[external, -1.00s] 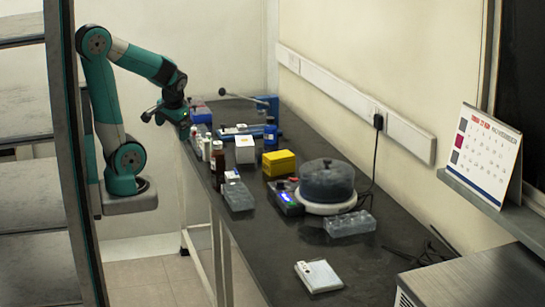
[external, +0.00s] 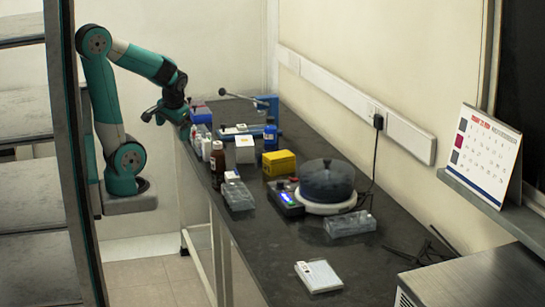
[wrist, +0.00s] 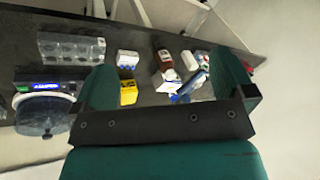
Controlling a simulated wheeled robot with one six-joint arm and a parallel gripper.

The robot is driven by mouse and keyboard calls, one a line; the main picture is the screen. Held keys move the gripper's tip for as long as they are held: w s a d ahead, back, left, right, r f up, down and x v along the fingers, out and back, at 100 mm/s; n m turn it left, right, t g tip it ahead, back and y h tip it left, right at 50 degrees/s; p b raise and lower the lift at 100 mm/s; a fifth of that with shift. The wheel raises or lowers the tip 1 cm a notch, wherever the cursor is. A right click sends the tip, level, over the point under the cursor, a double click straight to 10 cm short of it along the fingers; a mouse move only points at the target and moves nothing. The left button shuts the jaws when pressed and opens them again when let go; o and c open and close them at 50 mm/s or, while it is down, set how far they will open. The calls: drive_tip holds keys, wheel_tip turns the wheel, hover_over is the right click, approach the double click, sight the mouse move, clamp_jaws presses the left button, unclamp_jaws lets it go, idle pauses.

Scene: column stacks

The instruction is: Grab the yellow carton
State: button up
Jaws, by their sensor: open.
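The yellow carton (external: 279,163) stands on the dark bench, just left of and behind the round lidded device in the external view. It also shows in the wrist view (wrist: 128,92), close to the inner side of the left finger in the picture, apart from it in depth. My gripper (external: 186,130) is at the far left edge of the bench, beyond the bottles and well away from the carton. In the wrist view the two green fingers (wrist: 170,82) are spread wide with nothing held between them.
Near the carton are a white box (external: 245,149), a blue bottle (external: 270,134) and a round device with a dark lid (external: 327,180). A brown bottle (external: 217,160) and a clear rack (external: 237,195) line the left edge.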

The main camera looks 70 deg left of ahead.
drive_tip(key=shift+c, duration=0.2)
drive_tip(key=m+t+h, duration=0.3)
drive_tip(key=m+t, duration=0.1)
drive_tip(key=m, duration=0.1)
hover_over(278, 154)
drive_tip(key=s+d, duration=0.2)
drive_tip(key=s, duration=0.5)
wheel_tip(278, 154, down, 4)
drive_tip(key=f, duration=0.1)
drive_tip(key=shift+h, duration=0.3)
drive_tip(key=x, duration=0.3)
drive_tip(key=w+x, duration=0.1)
drive_tip(key=x, duration=0.7)
drive_tip(key=shift+w+a, duration=0.25)
drive_tip(key=shift+w, duration=0.15)
drive_tip(key=shift+a+p+x, duration=0.2)
drive_tip(key=shift+p+x, duration=0.2)
drive_tip(key=shift+x, duration=2.6)
drive_tip(key=shift+w, duration=0.15)
drive_tip(key=shift+c, duration=0.2)
drive_tip(key=c, duration=1)
